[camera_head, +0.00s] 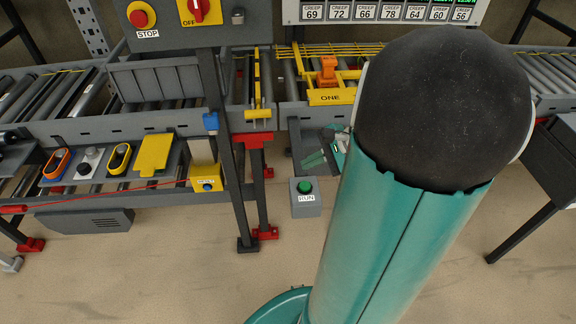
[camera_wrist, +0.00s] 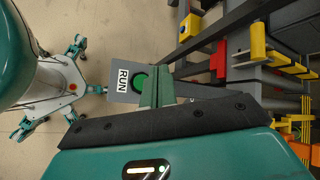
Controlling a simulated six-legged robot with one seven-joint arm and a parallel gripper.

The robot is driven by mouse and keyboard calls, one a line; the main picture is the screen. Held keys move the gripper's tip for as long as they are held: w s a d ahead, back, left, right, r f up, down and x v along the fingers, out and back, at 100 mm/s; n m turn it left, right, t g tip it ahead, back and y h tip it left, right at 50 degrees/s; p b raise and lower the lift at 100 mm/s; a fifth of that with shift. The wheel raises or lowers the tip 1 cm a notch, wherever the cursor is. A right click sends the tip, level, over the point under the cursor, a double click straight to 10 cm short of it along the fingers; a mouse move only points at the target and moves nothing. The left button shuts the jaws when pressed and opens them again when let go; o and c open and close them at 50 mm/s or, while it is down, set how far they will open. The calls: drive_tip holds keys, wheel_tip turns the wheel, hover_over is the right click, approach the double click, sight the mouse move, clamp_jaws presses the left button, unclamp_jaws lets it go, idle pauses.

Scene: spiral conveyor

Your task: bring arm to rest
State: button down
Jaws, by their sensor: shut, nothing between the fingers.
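My gripper (camera_head: 314,160) shows small beside my large teal arm link in the head view, above and behind the RUN box. Its green fingers are together, with nothing between them. In the wrist view the shut fingers (camera_wrist: 157,75) stand in front of the green button (camera_wrist: 139,82) and partly cover it. The grey RUN box (camera_head: 306,209) carries a round green button (camera_head: 304,187) on top. I cannot tell from the wrist view how far the fingertips are from the button. My arm hides much of the right side of the head view.
A dark post (camera_head: 232,170) and red-footed legs (camera_head: 265,233) stand left of the RUN box. A control panel with a STOP button (camera_head: 138,18) hangs above. The floor in front is mostly clear.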

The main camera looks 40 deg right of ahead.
drive_tip(key=shift+a, duration=0.1)
drive_tip(key=s+a+r+n+h, duration=0.1)
drive_tip(key=a+r+n+h, duration=0.1)
drive_tip(key=a+n, duration=0.4)
drive_tip(key=s+a+r+n+g+h, duration=0.1)
drive_tip(key=a+r+n, duration=0.4)
drive_tip(key=a+n, duration=0.2)
drive_tip(key=s+a+r+n+h, duration=0.1)
drive_tip(key=a+r+n, duration=0.3)
drive_tip(key=a, duration=0.6)
drive_tip(key=n+h, duration=0.1)
drive_tip(key=n, duration=0.1)
drive_tip(key=shift+s+a+r+n+g+h, duration=0.15)
drive_tip(key=shift+s+a+n+g+h, duration=0.15)
drive_tip(key=shift+s+g, duration=0.1)
drive_tip(key=shift+d, duration=0.1)
idle(2.6)
